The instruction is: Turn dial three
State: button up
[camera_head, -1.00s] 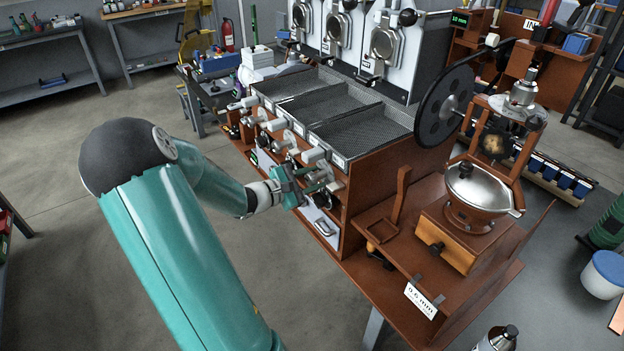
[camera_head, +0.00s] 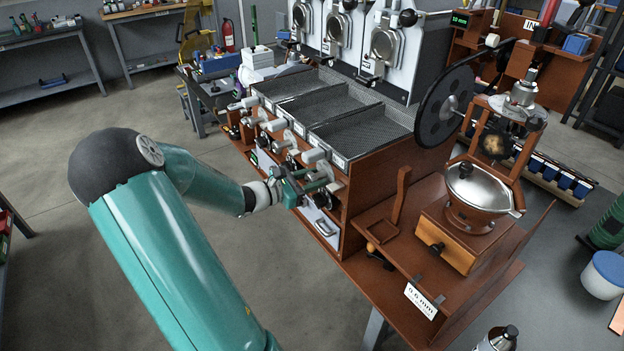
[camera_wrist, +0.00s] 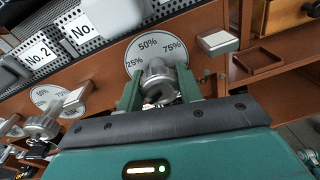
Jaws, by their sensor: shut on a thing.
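Dial three (camera_wrist: 158,76) is a grey metal knob in front of a round white plate (camera_wrist: 149,46) marked 25%, 50% and 75%, on the brown wooden front of the roaster. My gripper (camera_wrist: 158,88) has one green finger on each side of the knob and is shut on it. In the head view my gripper (camera_head: 316,183) is at the nearest end of the row of dials, and its fingers hide most of the knob there.
Another dial (camera_wrist: 42,124) with its plate is to the left, below a "No. 2" label (camera_wrist: 39,54). A pale handle block (camera_wrist: 218,42) sticks out just right of my gripper. A grinder with a metal bowl (camera_head: 478,186) stands right. The floor at left is clear.

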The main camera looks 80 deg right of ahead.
jog(key=o, duration=1)
jog(key=v, duration=1.3)
jog(key=shift+w+a, duration=0.25)
jog(key=shift+w, duration=0.1)
jog(key=shift+a, duration=0.1)
jog(key=w+a+r+m+t+y, duration=0.1)
jog(key=w+a+m+t+y, duration=0.15)
jog(key=a, duration=0.55)
jog(key=w+a+r+m+t+y, duration=0.1)
jog(key=w+a+t+y, duration=0.2)
jog(key=a, duration=0.4)
jog(key=w+a+r+m+t+y, duration=0.15)
jog(key=a+t, duration=0.25)
jog(key=a, duration=0.4)
jog(key=a+r+t+y, duration=0.1)
jog(key=a+r+t, duration=0.1)
jog(key=a, duration=0.5)
jog(key=a+r+m+t+y, duration=0.1)
jog(key=a+r+t+y, duration=0.1)
jog(key=a, duration=0.5)
jog(key=a+r+m+t+y, duration=0.1)
jog(key=a+r+t+y, duration=0.1)
jog(key=a+r+t, duration=0.2)
jog(key=shift+w+a+r, duration=0.1)
jog(key=shift+a+r, duration=0.2)
jog(key=shift+a, duration=0.45)
jog(key=shift+w+a+r, duration=0.1)
jog(key=shift+a+r, duration=0.15)
jog(key=shift+a, duration=0.5)
